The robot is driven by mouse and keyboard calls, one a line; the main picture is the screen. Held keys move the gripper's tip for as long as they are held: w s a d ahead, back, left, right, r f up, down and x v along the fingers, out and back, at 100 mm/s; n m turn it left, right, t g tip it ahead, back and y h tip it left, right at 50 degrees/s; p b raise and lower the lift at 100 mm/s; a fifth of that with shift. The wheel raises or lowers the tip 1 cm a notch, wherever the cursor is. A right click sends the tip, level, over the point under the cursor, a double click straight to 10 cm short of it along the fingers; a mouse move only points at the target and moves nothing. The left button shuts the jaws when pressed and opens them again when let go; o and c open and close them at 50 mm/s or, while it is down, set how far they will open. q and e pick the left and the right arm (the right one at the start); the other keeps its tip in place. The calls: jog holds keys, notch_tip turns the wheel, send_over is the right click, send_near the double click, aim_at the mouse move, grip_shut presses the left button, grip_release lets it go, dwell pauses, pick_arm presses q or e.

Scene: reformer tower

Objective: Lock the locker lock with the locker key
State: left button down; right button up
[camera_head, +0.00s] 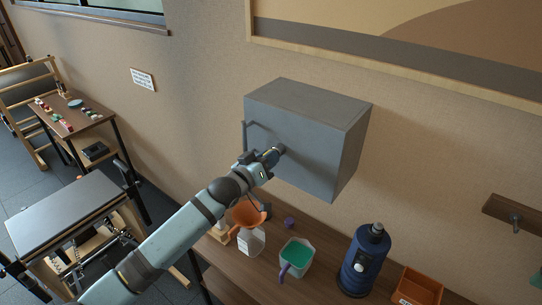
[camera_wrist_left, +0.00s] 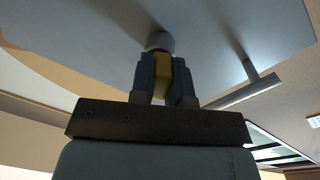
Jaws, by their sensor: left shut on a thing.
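The grey locker (camera_head: 295,128) is a box fixed to the wall with its door closed. In the left wrist view its door face (camera_wrist_left: 90,35) fills the top, with a round lock (camera_wrist_left: 159,41) on it. My left gripper (camera_head: 277,150) is at the locker's front face. In the left wrist view the left gripper (camera_wrist_left: 162,75) is shut on a yellow key (camera_wrist_left: 162,68), which points at the lock and seems to meet it. The key's tip is hidden, so I cannot tell how deep it sits. My right gripper is not in view.
A bar handle (camera_wrist_left: 245,88) stands out from the locker door beside the lock. Below the locker, a wooden counter (camera_head: 323,273) holds a green container (camera_head: 297,255), a blue bottle (camera_head: 362,260), an orange bowl (camera_head: 247,214) and an orange bin (camera_head: 417,289).

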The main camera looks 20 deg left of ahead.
pick_arm(q)
jog(key=shift+a+r+m, duration=0.1)
jog(key=shift+m, duration=0.4)
jog(key=c, duration=1.4)
grip_release()
jog(key=shift+m, duration=0.3)
jog(key=o, duration=0.4)
jog(key=shift+w, duration=0.1)
jog(key=o, duration=0.3)
jog(key=v, duration=0.6)
jog(key=shift+d, duration=0.2)
